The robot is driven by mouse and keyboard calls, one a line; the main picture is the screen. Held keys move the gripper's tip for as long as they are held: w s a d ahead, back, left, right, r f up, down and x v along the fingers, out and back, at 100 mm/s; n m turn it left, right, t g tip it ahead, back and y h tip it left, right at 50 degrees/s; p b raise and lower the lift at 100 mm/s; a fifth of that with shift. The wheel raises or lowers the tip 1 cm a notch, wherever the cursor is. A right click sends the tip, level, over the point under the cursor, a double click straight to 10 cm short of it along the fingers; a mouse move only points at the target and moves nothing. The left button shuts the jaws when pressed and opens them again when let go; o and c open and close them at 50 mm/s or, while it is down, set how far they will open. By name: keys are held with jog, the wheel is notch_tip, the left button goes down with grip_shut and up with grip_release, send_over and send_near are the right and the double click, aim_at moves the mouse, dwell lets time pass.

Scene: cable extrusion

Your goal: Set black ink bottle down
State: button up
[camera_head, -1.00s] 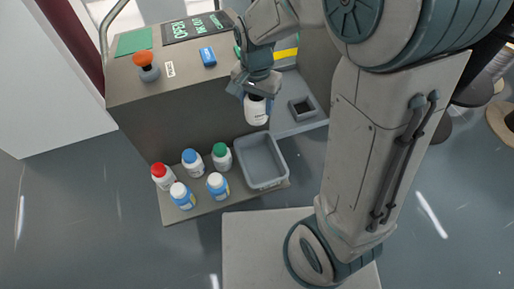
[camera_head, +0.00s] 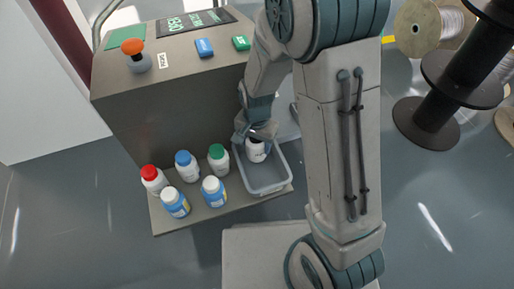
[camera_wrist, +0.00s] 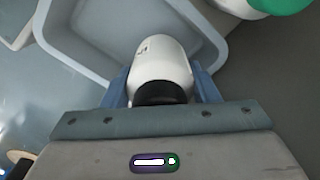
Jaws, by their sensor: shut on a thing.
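My gripper (camera_head: 256,137) is shut on a white bottle with a black cap, the black ink bottle (camera_head: 256,153). In the head view it is at the grey bin (camera_head: 268,188), over or inside its back part; I cannot tell whether it touches the bin floor. In the wrist view the bottle (camera_wrist: 162,62) sits between the blue finger pads (camera_wrist: 160,88), its black cap toward the gripper. The bin (camera_wrist: 62,50) spreads behind and to the left of it there.
Several capped bottles stand on the shelf (camera_head: 193,222) left of the bin: red (camera_head: 153,180), green (camera_head: 218,158) and blue (camera_head: 186,165) caps among them. The machine (camera_head: 165,110) with its orange-topped button (camera_head: 133,49) stands behind. Cable spools (camera_head: 440,90) stand at the right.

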notch_tip(320, 180, down, 2)
jog(key=shift+f, duration=0.1)
jog(key=o, duration=0.7)
jog(key=shift+f+b, duration=0.1)
jog(key=shift+b, duration=0.2)
jog(key=o, duration=0.4)
